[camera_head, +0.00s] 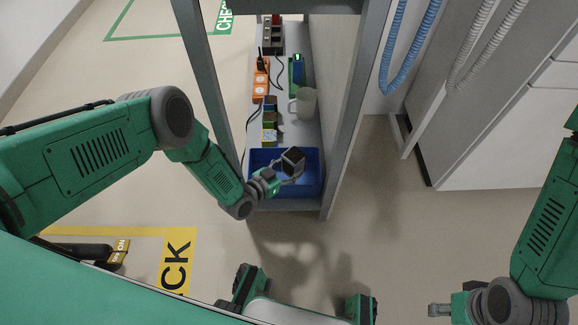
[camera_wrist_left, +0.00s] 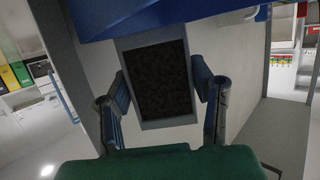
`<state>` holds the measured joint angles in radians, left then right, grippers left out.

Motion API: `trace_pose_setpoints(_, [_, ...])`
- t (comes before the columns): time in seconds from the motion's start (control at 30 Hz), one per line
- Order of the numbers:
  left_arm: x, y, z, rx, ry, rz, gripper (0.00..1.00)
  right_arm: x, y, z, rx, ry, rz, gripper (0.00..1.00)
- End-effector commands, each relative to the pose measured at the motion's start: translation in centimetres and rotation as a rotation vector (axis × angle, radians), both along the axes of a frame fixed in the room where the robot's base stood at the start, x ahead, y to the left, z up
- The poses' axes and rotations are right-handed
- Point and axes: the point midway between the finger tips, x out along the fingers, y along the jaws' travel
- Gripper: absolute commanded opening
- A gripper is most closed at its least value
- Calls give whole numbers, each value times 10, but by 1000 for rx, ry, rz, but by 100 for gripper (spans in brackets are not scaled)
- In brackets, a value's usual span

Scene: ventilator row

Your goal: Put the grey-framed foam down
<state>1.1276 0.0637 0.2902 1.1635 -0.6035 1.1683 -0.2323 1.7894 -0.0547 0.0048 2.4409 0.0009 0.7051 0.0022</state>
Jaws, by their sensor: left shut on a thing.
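The grey-framed foam (camera_head: 293,157) is a small box-like piece with a dark face. My left gripper (camera_head: 290,171) is shut on it, and in the head view it appears over the blue bin (camera_head: 313,178) at the near end of the shelf. In the left wrist view the foam (camera_wrist_left: 160,80) shows as a dark speckled panel in a light grey frame, between the two fingers of my left gripper (camera_wrist_left: 163,98). Its height above the bin floor is unclear. My right gripper (camera_head: 440,310) is at the lower right, far from the foam; its finger gap is too small to judge.
Behind the bin, the shelf (camera_head: 285,132) holds a pale mug (camera_head: 305,102), small boxes (camera_head: 270,118), an orange power strip (camera_head: 261,80) and a green item (camera_head: 296,75). Grey frame posts stand on both sides. Blue hoses (camera_head: 394,60) hang at the right.

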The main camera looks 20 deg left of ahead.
Motion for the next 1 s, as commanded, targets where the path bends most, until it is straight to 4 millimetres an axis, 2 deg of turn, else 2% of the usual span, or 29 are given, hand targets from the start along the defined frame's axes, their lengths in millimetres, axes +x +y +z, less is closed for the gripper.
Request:
trace_pose_setpoints(0.03, [0, 0, 0, 0, -1, 0, 14, 0, 0, 0, 0, 0, 0, 40])
trace_pose_setpoints(0.07, [0, 0, 0, 0, 0, 0, 52, 0, 0, 0, 0, 0, 0, 40])
trace_pose_setpoints(0.1, [0, -1, 0, 0, 0, 0, 66, 0, 0, 0, 0, 0, 0, 40])
trace_pose_setpoints(0.13, [0, -1, 0, 0, 0, 0, 70, 0, 0, 0, 0, 0, 0, 40])
trace_pose_setpoints(0.47, [1, 0, 2, 0, -1, 0, 70, 0, 0, 0, 0, 0, 0, 40])
trace_pose_setpoints(0.6, [1, 0, 15, -2, -1, 0, 70, 0, 0, 0, 0, 0, 0, 40])
trace_pose_setpoints(0.8, [-34, 19, 28, 1, 3, 0, 70, 0, 0, 24, 0, 0, 0, 40])
trace_pose_setpoints(1.0, [-56, 31, 35, -1, 1, -1, 70, 0, 0, 34, 0, 0, 0, 40])
